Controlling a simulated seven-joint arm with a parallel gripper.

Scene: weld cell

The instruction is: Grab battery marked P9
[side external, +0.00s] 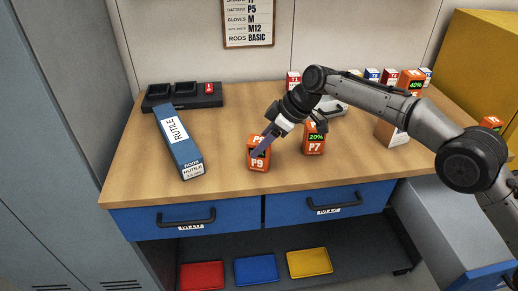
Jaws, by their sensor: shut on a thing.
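The orange battery marked P9 (258,160) stands upright on the wooden bench near its front edge. My gripper (263,148) reaches down onto its top from the upper right and is shut on it. The finger partly hides the battery's upper face. The battery's base looks to be at the bench top; I cannot tell if it is lifted slightly.
An orange battery P7 (314,138) showing 20% stands just right. A blue RUTILE box (178,143) lies to the left. A black charger (182,96) is behind it. More orange batteries, one showing 40% (411,80), stand at the back right. Blue drawers (185,217) are below.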

